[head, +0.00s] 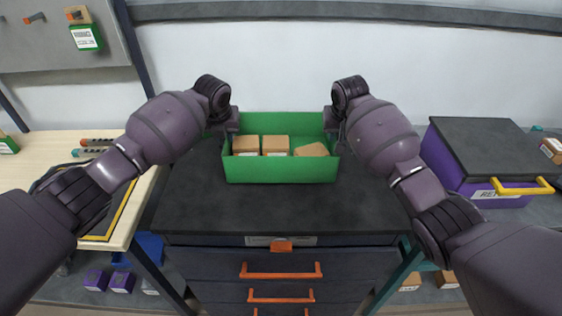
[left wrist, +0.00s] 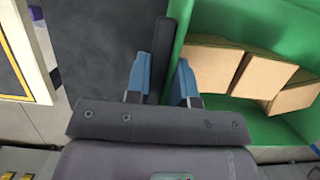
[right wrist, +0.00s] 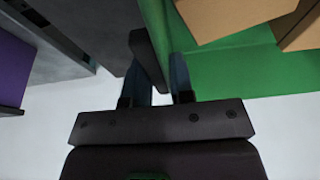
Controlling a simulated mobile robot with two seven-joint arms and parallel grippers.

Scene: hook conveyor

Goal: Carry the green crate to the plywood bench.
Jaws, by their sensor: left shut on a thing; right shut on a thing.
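The green crate (head: 280,170) is on or just above the dark top of the drawer cabinet (head: 278,212); I cannot tell which. It holds several cardboard boxes (head: 275,144). My left gripper (head: 222,128) is shut on the crate's left side; in the left wrist view its blue fingers (left wrist: 163,80) are on either side of a dark handle and the green wall. My right gripper (head: 338,128) is shut on the crate's right side; its fingers (right wrist: 163,82) also show in the right wrist view. The plywood bench (head: 40,165) stands to the left, its top partly hidden by my left arm.
A dark mat with a yellow border (head: 103,225) and red and teal-ended tools (head: 97,143) lie on the bench. A purple case with a yellow handle (head: 485,160) stands at the right. The cabinet top in front of the crate is clear. Purple boxes (head: 108,280) are below, left.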

